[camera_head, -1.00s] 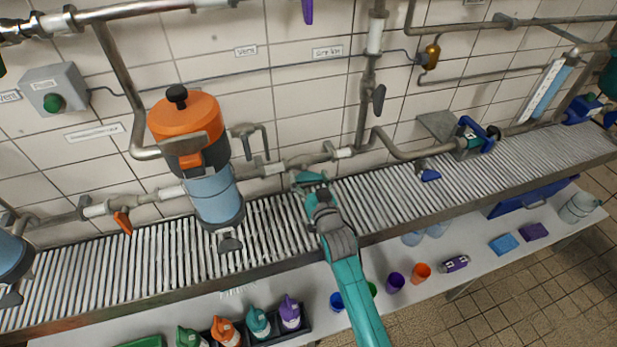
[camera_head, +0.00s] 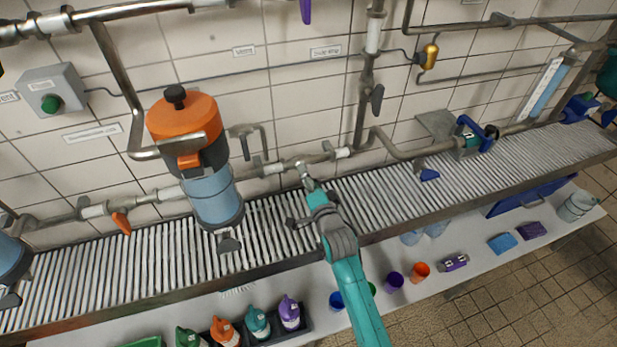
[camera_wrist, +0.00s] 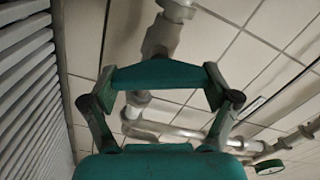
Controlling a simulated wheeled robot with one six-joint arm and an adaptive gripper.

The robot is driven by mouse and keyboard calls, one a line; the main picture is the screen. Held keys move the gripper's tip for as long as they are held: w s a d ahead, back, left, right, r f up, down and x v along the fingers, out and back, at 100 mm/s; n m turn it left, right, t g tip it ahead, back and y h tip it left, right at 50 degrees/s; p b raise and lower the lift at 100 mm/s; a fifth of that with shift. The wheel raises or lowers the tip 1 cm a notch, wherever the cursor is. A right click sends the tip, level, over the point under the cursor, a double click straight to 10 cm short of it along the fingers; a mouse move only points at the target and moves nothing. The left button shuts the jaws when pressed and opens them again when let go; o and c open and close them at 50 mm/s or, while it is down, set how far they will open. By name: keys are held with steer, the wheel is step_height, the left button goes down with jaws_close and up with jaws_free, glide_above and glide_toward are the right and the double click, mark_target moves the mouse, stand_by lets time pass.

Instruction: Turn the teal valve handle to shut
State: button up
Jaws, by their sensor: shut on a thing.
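The teal valve handle shows in the wrist view (camera_wrist: 158,76) as a short bar lying crosswise between my two fingers. Behind it is the grey valve body (camera_wrist: 160,36) on the pipe. My gripper (camera_wrist: 160,88) is shut on the handle, with one finger at each end of the bar. In the head view my gripper (camera_head: 314,192) is at the wall pipe just above the roller conveyor. The valve body (camera_head: 303,169) shows there above my fingers. The handle is mostly hidden by my gripper in that view.
The roller conveyor (camera_head: 270,222) runs close below the pipe. An orange-topped blue canister (camera_head: 212,195) stands to the left. An orange handle (camera_head: 121,223) and a blue handle (camera_head: 429,174) are on either side. Bottles and cups stand on the lower shelf.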

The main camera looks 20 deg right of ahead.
steer(key=m, duration=0.4)
steer(key=shift+f+m, duration=0.1)
steer(key=shift+m, duration=0.3)
stand_by(0.4)
steer(key=o, duration=0.9)
steer(key=s, duration=1.2)
